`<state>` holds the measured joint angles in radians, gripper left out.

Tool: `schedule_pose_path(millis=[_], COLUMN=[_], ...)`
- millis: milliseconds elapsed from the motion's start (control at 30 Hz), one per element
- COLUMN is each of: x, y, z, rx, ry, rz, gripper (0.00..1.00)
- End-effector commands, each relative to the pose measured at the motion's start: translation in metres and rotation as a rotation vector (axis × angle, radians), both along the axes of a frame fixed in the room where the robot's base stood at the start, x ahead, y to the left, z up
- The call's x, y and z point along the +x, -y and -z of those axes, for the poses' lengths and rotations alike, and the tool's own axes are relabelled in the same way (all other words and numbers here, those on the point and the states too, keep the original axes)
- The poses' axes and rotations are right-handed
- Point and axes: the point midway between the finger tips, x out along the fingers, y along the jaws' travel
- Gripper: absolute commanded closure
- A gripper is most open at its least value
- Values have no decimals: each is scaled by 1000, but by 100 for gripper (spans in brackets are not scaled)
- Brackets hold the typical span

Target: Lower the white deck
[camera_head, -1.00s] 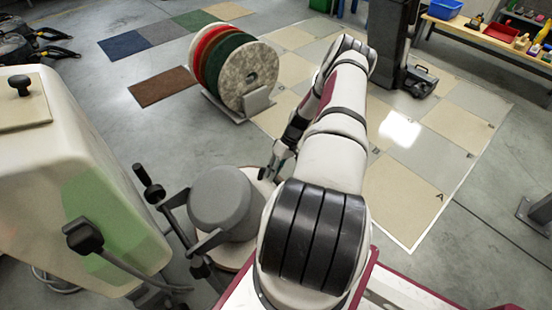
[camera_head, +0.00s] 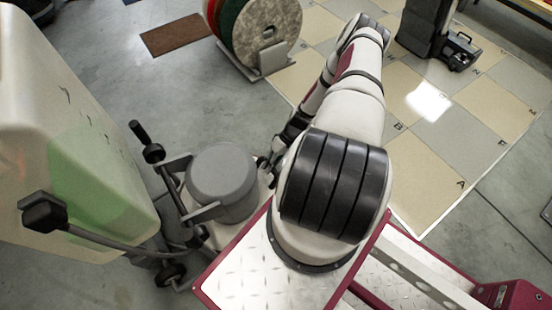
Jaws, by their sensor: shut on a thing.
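The white deck (camera_head: 224,236) shows as a pale rim under and beside a grey drum-shaped motor (camera_head: 222,180), left of my arm. Much of the deck is hidden by the motor and by my arm, and I cannot tell its exact tilt. My gripper (camera_head: 268,166) is at the deck's far right side, close beside the motor. It is shut on the deck's edge; the fingertips are small and partly hidden.
A black handle (camera_head: 148,146) and bars stand left of the motor. A large white-and-green tank (camera_head: 85,165) fills the left. Coloured round pads (camera_head: 265,30) stand in a rack behind. A black case (camera_head: 455,50) lies at the back right. Tiled floor on the right is clear.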

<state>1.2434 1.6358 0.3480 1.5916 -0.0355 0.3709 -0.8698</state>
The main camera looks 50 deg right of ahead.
Motion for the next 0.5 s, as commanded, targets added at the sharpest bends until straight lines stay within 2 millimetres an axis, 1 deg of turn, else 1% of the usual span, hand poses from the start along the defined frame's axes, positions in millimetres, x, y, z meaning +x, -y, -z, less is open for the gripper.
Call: schedule_pose_path(millis=[33,467,500], x=[-5,-5,-5], y=[2,0,0], z=[8,11,11], rx=[-13,-15,-14], ry=[-5,-6,-5], rz=[0,0,0], gripper=[100,100,79])
